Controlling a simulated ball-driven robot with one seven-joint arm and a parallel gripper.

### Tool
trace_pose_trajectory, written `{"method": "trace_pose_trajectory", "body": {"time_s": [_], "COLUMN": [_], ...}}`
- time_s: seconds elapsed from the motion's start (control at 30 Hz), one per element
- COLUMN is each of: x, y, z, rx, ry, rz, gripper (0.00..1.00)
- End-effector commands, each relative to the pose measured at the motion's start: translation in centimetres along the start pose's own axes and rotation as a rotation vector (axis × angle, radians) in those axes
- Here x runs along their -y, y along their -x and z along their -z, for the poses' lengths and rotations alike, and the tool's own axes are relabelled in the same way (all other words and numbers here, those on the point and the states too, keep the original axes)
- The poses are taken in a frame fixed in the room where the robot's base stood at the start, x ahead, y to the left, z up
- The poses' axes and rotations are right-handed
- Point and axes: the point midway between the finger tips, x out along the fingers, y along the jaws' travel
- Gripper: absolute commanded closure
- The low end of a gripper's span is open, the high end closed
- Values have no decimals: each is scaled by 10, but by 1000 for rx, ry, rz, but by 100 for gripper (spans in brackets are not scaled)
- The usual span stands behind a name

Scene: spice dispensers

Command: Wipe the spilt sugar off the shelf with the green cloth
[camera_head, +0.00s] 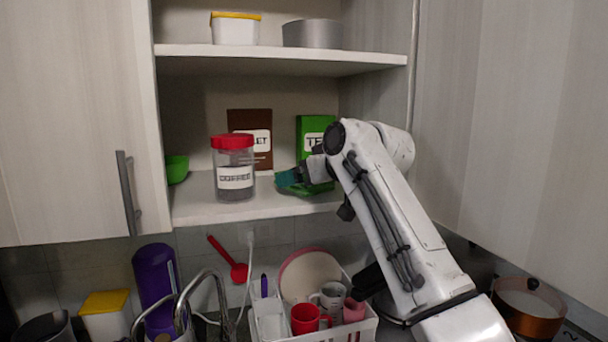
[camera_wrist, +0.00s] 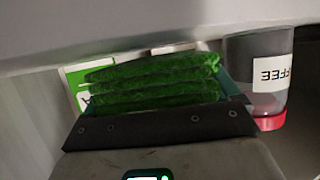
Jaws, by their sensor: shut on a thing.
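My gripper (camera_head: 290,178) reaches in over the right part of the lower shelf (camera_head: 240,211) in the head view. It is shut on the green cloth, which shows as several dark green folds (camera_wrist: 150,82) between the jaws in the wrist view. A little green cloth (camera_head: 304,190) also shows below the jaws in the head view, low over the shelf. I cannot tell whether it touches the board. I cannot make out any spilt sugar in either view; my gripper and the jar hide part of the shelf.
A red-lidded coffee jar (camera_head: 233,170) stands just left of my gripper and shows at the right of the wrist view (camera_wrist: 262,75). A green tea box (camera_head: 316,128) and a brown packet (camera_head: 252,122) stand behind. A green bowl (camera_head: 177,168) is at the left end.

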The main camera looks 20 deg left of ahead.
Motion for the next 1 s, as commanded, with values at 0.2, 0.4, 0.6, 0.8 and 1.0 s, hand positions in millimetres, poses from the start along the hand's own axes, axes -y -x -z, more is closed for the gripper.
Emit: {"method": "trace_pose_trajectory", "body": {"time_s": [0.2,0.4,0.6,0.8,1.0], "x": [0,0,0,0,0], "y": [0,0,-1,-2,-3], "z": [0,0,-2,-5,-8], "rx": [0,0,0,0,0], "ry": [0,0,0,0,0], "rz": [0,0,0,0,0], "gripper": [38,38,38,38,38]}}
